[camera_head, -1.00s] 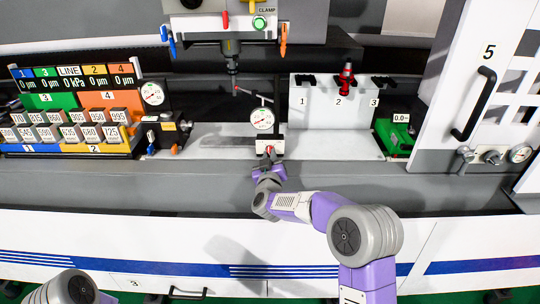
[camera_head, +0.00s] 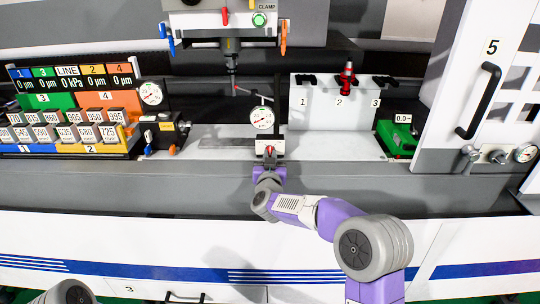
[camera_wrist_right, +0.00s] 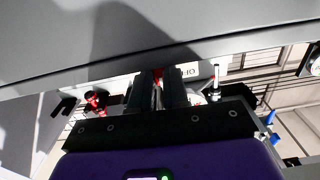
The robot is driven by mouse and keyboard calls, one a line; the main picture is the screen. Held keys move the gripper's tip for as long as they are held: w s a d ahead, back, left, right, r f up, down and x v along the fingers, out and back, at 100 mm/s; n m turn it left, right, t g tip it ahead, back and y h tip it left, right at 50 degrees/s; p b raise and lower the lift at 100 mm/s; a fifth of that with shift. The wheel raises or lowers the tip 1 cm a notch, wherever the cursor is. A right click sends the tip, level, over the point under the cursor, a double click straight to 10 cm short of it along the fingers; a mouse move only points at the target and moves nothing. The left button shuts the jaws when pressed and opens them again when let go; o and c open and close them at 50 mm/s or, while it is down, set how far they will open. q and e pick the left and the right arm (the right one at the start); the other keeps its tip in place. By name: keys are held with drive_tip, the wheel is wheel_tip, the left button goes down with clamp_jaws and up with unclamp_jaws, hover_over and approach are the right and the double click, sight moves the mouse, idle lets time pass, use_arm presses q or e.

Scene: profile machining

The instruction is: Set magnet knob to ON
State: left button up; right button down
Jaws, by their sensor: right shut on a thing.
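The magnet base (camera_head: 262,143) is a small white block on the pale ledge, with a round dial gauge (camera_head: 261,117) above it. Its red magnet knob (camera_head: 269,150) is on the front face and partly covered by my gripper. My right gripper (camera_head: 269,157) is shut on the knob, reaching it from the front. In the right wrist view, a bit of the red knob (camera_wrist_right: 158,76) shows between the two dark fingers (camera_wrist_right: 158,88). The knob's setting cannot be read. Part of my left arm shows at the lower left, but its gripper is out of view.
A white rack (camera_head: 330,110) with a red tool (camera_head: 347,78) stands behind to the right. A green device (camera_head: 396,138) is farther right. Labelled blocks (camera_head: 75,127) fill the left. The spindle probe (camera_head: 234,85) hangs behind the gauge.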

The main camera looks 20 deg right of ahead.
drive_tip(key=shift+f+m, duration=0.1)
drive_tip(key=shift+m, duration=0.4)
drive_tip(key=m, duration=0.3)
drive_tip(key=m, duration=0.4)
drive_tip(key=c, duration=1.6)
unclamp_jaws()
drive_tip(key=shift+m, duration=0.3)
drive_tip(key=o, duration=0.6)
drive_tip(key=v, duration=0.7)
